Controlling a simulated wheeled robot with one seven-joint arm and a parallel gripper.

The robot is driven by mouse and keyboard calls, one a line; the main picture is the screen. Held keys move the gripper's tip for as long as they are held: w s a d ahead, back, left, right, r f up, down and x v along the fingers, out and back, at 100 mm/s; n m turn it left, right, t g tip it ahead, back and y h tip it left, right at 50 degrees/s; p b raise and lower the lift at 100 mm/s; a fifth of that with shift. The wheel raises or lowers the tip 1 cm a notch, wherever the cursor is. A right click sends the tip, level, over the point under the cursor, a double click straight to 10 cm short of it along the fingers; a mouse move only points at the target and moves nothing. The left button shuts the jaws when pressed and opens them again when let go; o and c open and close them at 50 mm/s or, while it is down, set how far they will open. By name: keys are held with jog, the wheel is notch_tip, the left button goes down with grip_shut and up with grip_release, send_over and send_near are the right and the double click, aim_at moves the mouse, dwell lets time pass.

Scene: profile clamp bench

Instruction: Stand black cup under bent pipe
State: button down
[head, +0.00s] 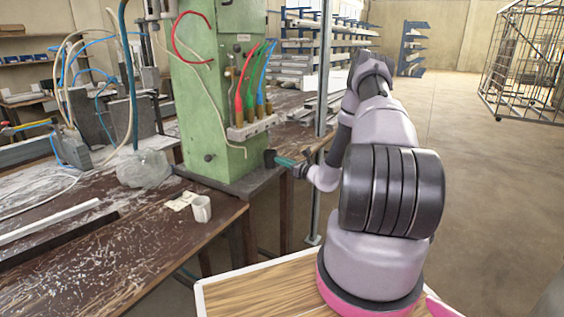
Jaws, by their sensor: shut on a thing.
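My gripper (284,162), with teal fingers, is at the end of my arm near the middle of the head view. It is shut on a small black cup (270,157) at its left tip. The cup is close to the lower right corner of the green machine column, over or just at the narrow bench ledge; I cannot tell whether it touches the ledge. A dark blue bent pipe (127,62) comes down at the upper left, over the bench behind a clear plastic bag. I cannot tell for sure that this is the task's pipe.
A white mug (201,209) and paper scraps (180,201) are near the right edge of the worn brown bench (130,262). The green column (212,110) with coloured hoses stands behind it. The plastic bag (145,169) lies left of the column. A grey post (322,110) stands beside my arm.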

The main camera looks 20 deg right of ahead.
jog(key=shift+f, duration=0.2)
jog(key=c, duration=0.9)
grip_release()
jog(key=shift+v, duration=5.05)
